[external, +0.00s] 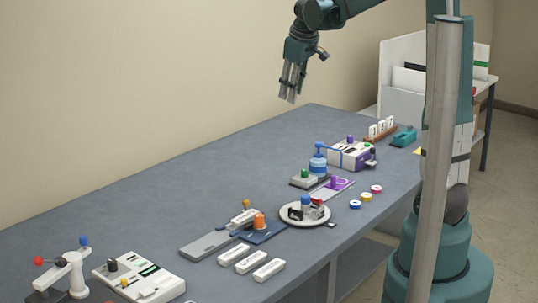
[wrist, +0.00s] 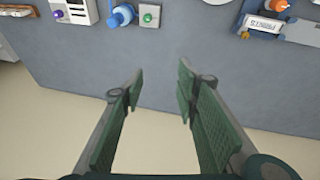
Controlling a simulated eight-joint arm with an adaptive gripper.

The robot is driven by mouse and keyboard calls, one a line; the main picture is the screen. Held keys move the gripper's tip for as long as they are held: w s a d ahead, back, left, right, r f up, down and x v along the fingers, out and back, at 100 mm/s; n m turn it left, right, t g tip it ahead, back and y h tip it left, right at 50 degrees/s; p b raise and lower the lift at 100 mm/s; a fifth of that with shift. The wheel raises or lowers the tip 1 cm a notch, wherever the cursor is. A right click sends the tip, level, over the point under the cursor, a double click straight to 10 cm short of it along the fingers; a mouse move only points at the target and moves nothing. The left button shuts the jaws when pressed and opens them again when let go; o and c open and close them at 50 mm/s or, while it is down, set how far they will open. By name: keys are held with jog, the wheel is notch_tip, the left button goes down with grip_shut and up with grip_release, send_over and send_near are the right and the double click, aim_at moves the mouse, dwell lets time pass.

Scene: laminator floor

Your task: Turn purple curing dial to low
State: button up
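A white machine (external: 345,155) with purple panels stands toward the far end of the bench. A small purple knob (external: 350,139) is on its top. In the wrist view, a purple knob (wrist: 58,14) shows on a white unit (wrist: 78,12) at the top left. Another purple part (external: 335,182) stands on a purple-and-grey plate nearer the camera. No dial marking is readable, so I cannot tell any setting. My gripper (external: 289,95) is high above the bench's back edge, away from the machine, pointing down. In the wrist view its fingers (wrist: 160,75) are apart with nothing between them.
A blue bottle (external: 318,163) and a green-button box (external: 305,178) stand close to the machine's left. A round white tray (external: 305,214), coloured rings (external: 365,197) and white blocks (external: 252,261) lie nearer. The bench's back strip (external: 220,190) is clear.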

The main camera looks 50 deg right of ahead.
jog(key=w+d+f+g+p, duration=0.1)
jog(key=w+d+f+p, duration=0.2)
jog(key=d, duration=0.9)
jog(key=g+y+p, duration=0.1)
jog(key=g+p, duration=0.1)
send_over(350, 136)
jog(key=shift+n, duration=0.4)
jog(key=f, duration=1.7)
jog(key=shift+a+f, duration=0.2)
jog(key=shift+d+f, duration=0.15)
jog(key=shift+f, duration=1.8)
jog(key=shift+d+f, duration=0.1)
jog(key=shift+f, duration=1.8)
jog(key=shift+c, duration=0.2)
jog(key=c, duration=0.8)
